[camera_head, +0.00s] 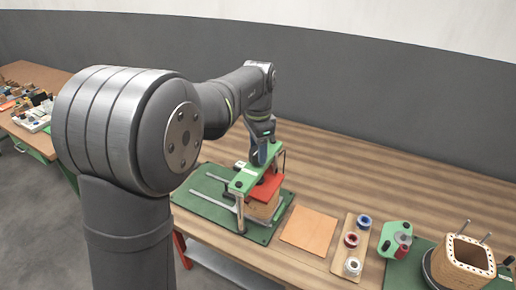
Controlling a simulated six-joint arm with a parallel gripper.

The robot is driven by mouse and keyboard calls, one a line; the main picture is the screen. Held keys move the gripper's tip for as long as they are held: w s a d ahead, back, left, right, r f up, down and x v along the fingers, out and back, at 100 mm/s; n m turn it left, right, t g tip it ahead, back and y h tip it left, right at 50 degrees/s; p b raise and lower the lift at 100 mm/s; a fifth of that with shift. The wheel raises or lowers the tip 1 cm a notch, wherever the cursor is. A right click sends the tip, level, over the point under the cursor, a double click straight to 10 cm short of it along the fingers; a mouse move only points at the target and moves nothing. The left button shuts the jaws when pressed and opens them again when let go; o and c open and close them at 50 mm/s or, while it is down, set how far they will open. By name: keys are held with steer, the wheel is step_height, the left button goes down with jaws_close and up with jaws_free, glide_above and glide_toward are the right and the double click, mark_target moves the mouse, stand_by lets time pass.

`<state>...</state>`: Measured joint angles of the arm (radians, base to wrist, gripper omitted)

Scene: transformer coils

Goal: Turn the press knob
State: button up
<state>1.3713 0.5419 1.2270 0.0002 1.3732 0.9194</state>
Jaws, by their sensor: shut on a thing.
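The press is a green frame (243,181) with metal posts, standing on a dark green base plate (198,205) on the wooden table. A red plate (266,187) sits under the frame's crossbar, on top of a wooden block stack (262,208). My gripper (262,158) points down at the top of the press and is shut on the press knob. The knob is mostly hidden by the gripper, and its turn angle cannot be seen.
A flat tan board (310,229) lies right of the press. A wooden strip (341,262) holds several spools. A green device (396,238) and a wooden coil former (463,262) stand at far right. The table behind the press is clear. A cluttered bench (32,78) is at left.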

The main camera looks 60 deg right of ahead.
steer(key=m, duration=0.7)
steer(key=shift+r, duration=0.1)
steer(key=m, duration=0.7)
steer(key=shift+m, duration=0.3)
steer(key=o, duration=1)
step_height(320, 180, up, 17)
steer(key=shift+a+r, duration=0.1)
steer(key=shift+r, duration=0.05)
stand_by(0.6)
